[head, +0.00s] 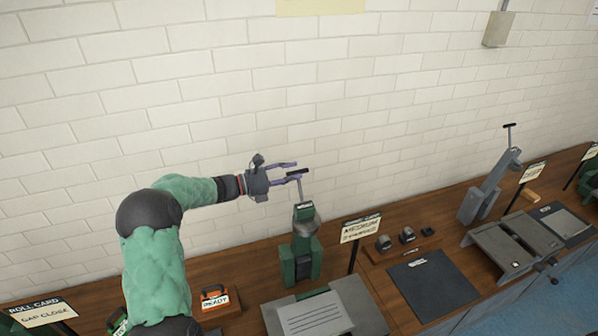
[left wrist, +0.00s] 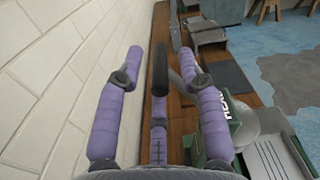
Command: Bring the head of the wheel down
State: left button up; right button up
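A green machine (head: 302,248) stands on the bench, with an upright head and a thin grey lever (head: 300,190) rising from its top. The lever ends in a black crossbar (head: 297,172). My left gripper (head: 292,172) is beside this crossbar, high above the bench, with its purple fingers apart. In the left wrist view the black bar (left wrist: 160,68) shows between the two spread fingers (left wrist: 160,66); I cannot tell whether it touches them. Part of a label reading "HEA" (left wrist: 227,108) shows at the lower right there. My right gripper is in no view.
A white brick wall (head: 120,90) runs close behind my left arm. A grey machine (head: 480,195) with a similar raised lever stands to the right. A small sign (head: 361,228), a dark mat (head: 428,285) and a grey plate (head: 325,308) are near the green machine.

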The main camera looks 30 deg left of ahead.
pick_arm(q)
jog(key=shift+x, duration=1.35)
grip_shut()
jog(key=shift+a, duration=0.1)
